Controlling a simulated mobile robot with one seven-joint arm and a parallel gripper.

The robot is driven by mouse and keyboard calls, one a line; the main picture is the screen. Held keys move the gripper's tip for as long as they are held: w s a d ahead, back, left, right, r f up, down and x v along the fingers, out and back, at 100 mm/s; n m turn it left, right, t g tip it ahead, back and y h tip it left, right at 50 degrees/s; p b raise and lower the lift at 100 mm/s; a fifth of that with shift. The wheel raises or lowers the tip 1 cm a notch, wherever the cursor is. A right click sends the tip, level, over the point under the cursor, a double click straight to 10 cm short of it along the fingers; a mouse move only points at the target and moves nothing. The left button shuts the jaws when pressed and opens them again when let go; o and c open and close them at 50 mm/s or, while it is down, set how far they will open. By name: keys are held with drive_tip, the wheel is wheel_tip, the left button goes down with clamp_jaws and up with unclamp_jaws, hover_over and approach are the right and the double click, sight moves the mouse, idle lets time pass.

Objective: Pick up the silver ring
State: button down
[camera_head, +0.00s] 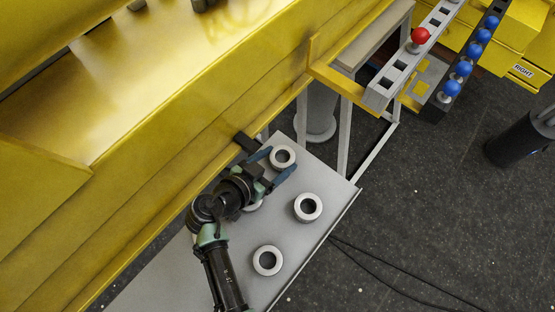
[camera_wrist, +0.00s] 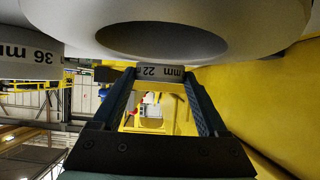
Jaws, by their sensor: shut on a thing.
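Several silver rings lie on a grey table (camera_head: 335,190). My gripper (camera_head: 281,161) is shut on the silver ring (camera_head: 282,152) at the table's far end, with one blue-grey finger on each side. In the wrist view, my gripper (camera_wrist: 160,75) has this ring (camera_wrist: 160,72) between its fingertips, and its side is marked "22 mm". I cannot tell whether the ring is still touching the table. Another ring (camera_head: 254,207) is partly hidden under my gripper. Two more rings, one to the right (camera_head: 317,212) and one in front (camera_head: 267,271), are uncovered.
A large yellow boom (camera_head: 190,150) runs along the table's left side, close to my gripper. In the wrist view, a large grey ring (camera_wrist: 90,18) fills the top, and a part marked "36 mm" (camera_wrist: 30,65) is at left. A rack (camera_head: 400,75) holds a red-topped pin (camera_head: 420,35).

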sight(277, 163)
wheel_tip(277, 163, up, 9)
drive_tip(key=shift+r+b, duration=0.15)
drive_tip(key=shift+b, duration=0.65)
